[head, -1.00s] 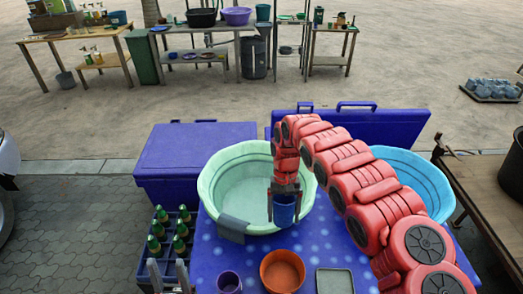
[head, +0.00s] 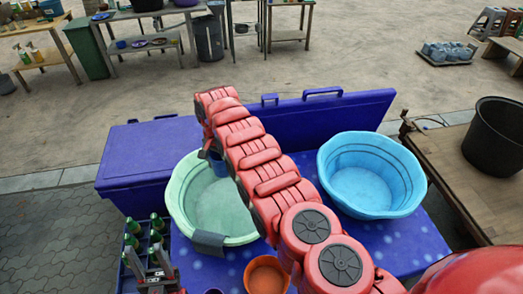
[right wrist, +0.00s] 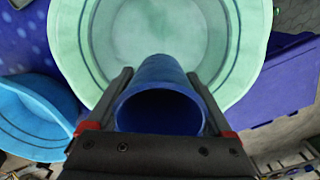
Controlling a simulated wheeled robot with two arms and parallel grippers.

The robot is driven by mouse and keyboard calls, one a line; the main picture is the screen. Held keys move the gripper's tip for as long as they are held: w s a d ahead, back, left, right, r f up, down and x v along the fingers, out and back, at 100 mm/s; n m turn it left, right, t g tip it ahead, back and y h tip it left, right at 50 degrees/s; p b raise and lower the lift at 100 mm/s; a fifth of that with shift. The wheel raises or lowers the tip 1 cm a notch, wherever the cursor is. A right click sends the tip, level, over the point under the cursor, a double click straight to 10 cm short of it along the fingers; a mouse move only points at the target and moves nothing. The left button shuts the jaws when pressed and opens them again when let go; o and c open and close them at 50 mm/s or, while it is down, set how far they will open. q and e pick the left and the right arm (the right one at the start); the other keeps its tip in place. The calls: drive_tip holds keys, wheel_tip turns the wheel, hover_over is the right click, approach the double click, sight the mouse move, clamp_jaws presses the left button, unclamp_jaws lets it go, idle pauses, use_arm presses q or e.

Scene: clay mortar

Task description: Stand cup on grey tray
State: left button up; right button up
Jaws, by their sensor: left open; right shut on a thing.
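A dark blue cup (right wrist: 160,72) is held between the two fingers of my right gripper (right wrist: 158,80), its open mouth facing the right wrist camera. In the head view the cup (head: 217,165) shows only partly beside my red right arm, over the pale green basin (head: 178,195). My right gripper is mostly hidden behind that arm in the head view. My left gripper (head: 155,272) is open and empty at the lower left, near a crate of green bottles. The grey tray cannot be seen now.
A light blue basin (head: 370,175) stands right of my arm on the blue spotted table (head: 410,240). A grey cloth (head: 209,243) hangs over the green basin's rim. An orange-brown pot (head: 265,274) is at the front. A black bucket (head: 493,135) stands on a wooden table.

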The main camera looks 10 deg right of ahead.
drive_tip(key=shift+d, duration=0.1)
drive_tip(key=shift+w+d+r+n+b, duration=0.15)
drive_tip(key=shift+r+n+b, duration=0.2)
drive_tip(key=shift+r, duration=0.2)
drive_tip(key=shift+r, duration=0.25)
drive_tip(key=shift+d, duration=0.1)
drive_tip(key=shift+w+d+r+n+b, duration=0.1)
drive_tip(key=shift+d+r+n+b, duration=0.15)
drive_tip(key=shift+r+n+b, duration=0.1)
drive_tip(key=shift+s+d+r, duration=0.1)
drive_tip(key=shift+s, duration=0.1)
drive_tip(key=shift+s+r, duration=0.1)
drive_tip(key=shift+r, duration=0.05)
drive_tip(key=shift+d+r+n, duration=0.1)
drive_tip(key=shift+r+n, duration=0.05)
drive_tip(key=shift+n, duration=0.15)
drive_tip(key=shift+w+d+r, duration=0.1)
drive_tip(key=shift+w, duration=0.15)
